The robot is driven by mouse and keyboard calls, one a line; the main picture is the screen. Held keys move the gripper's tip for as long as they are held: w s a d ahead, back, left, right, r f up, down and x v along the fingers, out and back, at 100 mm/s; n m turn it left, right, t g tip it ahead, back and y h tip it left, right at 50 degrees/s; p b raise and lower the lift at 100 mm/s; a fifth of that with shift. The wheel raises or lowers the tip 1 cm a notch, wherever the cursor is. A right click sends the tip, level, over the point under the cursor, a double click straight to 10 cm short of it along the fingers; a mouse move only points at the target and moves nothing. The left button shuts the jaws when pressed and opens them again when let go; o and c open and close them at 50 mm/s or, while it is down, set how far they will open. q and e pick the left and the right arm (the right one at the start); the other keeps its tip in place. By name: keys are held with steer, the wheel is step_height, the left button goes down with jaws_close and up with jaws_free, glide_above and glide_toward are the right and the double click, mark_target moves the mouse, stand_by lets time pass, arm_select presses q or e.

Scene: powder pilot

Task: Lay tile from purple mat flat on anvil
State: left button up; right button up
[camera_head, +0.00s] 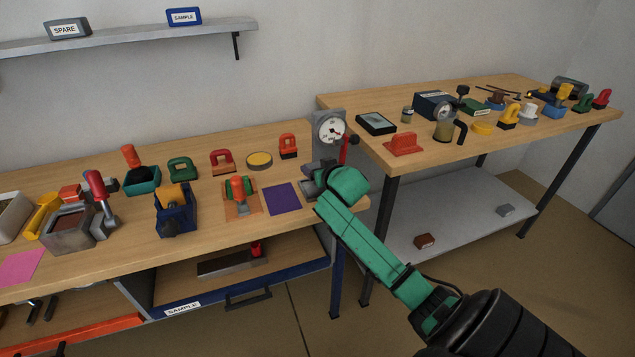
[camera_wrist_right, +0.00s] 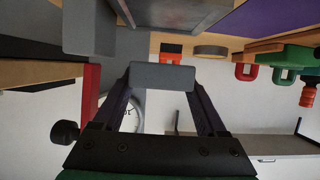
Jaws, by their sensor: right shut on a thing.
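The purple mat (camera_head: 282,198) lies bare near the table's front edge. It also shows at the top right of the upside-down right wrist view (camera_wrist_right: 287,12). My right gripper (camera_head: 316,187) is at the dial press (camera_head: 329,127), just right of the mat. In the wrist view my right gripper (camera_wrist_right: 162,78) is shut on a small grey tile (camera_wrist_right: 162,74), held between its fingertips. A grey block (camera_wrist_right: 175,12), apparently the anvil, is close to the tile. In the head view the tile is hidden, and whether it touches the anvil I cannot tell. My left gripper is out of view.
A red lever (camera_head: 343,152) stands beside the press. An orange mat (camera_head: 238,208) with a red-and-green tool is left of the purple mat. A yellow round tin (camera_head: 259,160) and a red handled block (camera_head: 288,145) stand behind. A second table (camera_head: 440,165) is at right.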

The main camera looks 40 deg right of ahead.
step_height(320, 180, down, 5)
steer(key=shift+r, duration=0.15)
steer(key=shift+b, duration=0.3)
steer(key=o, duration=1.4)
steer(key=shift+s+a+r, duration=0.1)
steer(key=shift+s, duration=0.1)
steer(key=p+v, duration=0.1)
steer(key=v, duration=1)
steer(key=shift+s+a+r, duration=0.1)
steer(key=shift+s+r, duration=0.05)
steer(key=shift+s, duration=0.2)
